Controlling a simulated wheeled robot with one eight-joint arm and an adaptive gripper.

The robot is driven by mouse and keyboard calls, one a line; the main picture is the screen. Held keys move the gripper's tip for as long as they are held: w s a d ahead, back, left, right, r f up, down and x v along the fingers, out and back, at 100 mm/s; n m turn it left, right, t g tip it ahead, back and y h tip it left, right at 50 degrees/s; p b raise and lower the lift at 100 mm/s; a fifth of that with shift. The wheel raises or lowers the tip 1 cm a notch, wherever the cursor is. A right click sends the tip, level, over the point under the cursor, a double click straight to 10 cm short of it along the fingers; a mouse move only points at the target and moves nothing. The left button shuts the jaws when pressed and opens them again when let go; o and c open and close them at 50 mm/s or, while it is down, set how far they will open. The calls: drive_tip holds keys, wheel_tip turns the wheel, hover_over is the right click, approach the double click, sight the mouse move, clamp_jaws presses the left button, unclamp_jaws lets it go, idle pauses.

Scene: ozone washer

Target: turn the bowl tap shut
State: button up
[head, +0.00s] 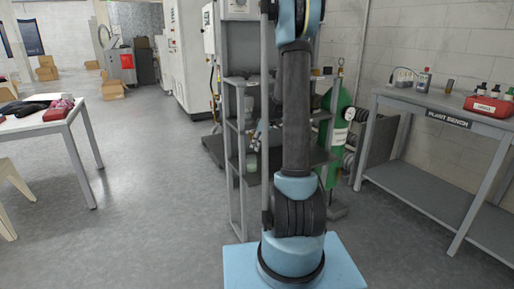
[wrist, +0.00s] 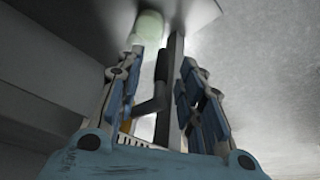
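In the wrist view my gripper (wrist: 162,65) is open, with its two blue-padded fingers apart. A dark bent lever (wrist: 158,92), which looks like the tap handle, lies between the fingers beside a dark upright bar. I see gaps to the right finger; contact on the left side is unclear. A pale green rounded thing (wrist: 150,24), perhaps the bowl, shows beyond the left fingertip. In the head view my gripper (head: 259,138) is small at the grey rack, partly hidden by my arm. A pale green jar-like thing (head: 251,162) sits below it. The tap cannot be made out there.
The grey rack (head: 237,190) stands close around my gripper, with a green gas cylinder (head: 338,115) to its right. The floor between table and rack is clear.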

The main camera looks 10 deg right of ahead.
drive_tip(key=shift+x, duration=0.75)
clamp_jaws()
